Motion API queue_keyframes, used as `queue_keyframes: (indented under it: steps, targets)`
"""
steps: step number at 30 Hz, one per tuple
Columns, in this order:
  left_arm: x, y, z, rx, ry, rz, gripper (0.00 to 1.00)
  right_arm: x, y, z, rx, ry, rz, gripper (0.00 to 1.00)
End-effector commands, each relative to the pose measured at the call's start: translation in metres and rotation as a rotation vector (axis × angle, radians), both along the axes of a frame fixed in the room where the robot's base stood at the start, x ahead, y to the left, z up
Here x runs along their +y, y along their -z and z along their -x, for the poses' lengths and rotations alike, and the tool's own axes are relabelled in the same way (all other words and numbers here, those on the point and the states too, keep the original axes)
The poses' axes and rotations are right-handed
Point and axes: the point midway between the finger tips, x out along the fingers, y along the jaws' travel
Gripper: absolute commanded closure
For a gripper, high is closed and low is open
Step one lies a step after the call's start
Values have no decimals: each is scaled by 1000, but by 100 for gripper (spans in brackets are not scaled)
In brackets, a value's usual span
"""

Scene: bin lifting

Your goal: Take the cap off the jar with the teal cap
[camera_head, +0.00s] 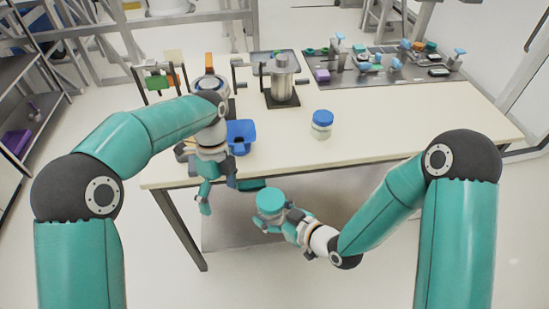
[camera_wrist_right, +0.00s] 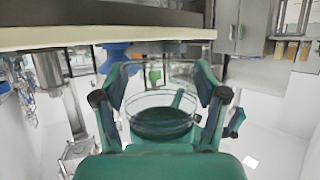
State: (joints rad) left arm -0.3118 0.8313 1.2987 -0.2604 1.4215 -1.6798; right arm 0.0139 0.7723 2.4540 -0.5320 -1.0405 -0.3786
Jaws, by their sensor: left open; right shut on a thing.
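The jar with the teal cap (camera_head: 270,201) is held in front of the table's near edge in the head view. Only its cap shows clearly there. My right gripper (camera_head: 276,217) is shut on this jar. In the right wrist view, the clear glass jar (camera_wrist_right: 160,98) sits between the two fingers, with teal showing through it. My left gripper (camera_head: 228,192) is open and empty, its fingers pointing down, to the left of the teal cap and apart from it.
A jar with a blue cap (camera_head: 322,124) stands on the table (camera_head: 400,120). A blue bin (camera_head: 241,136) is behind my left gripper. A metal cylinder apparatus (camera_head: 282,82) and a dark tray of small parts (camera_head: 385,68) stand farther back. The table's right front is clear.

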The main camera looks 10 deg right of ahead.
Motion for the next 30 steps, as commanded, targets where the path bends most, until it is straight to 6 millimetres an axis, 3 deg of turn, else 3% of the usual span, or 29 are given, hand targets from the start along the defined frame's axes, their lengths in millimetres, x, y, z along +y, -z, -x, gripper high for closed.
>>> queue_keyframes:
  steps: [1, 6, 12, 20, 30]
  targets:
    - [-19, -27, -8, -56, 40, 5, 0, 0, -1, 0, -2, 0, -1, 91]
    - [-75, -89, -18, -214, 126, 41, 0, 0, -1, 0, -2, 0, -1, 91]
    - [-120, -117, 0, -275, 218, 65, 0, 0, -1, 0, -2, 0, -1, 91]
    - [-131, -108, 7, -282, 243, 67, 0, 0, -1, 0, -2, 0, -1, 91]
    - [-130, -51, 8, -279, 241, 66, 0, 0, -1, 0, -2, 0, -1, 91]
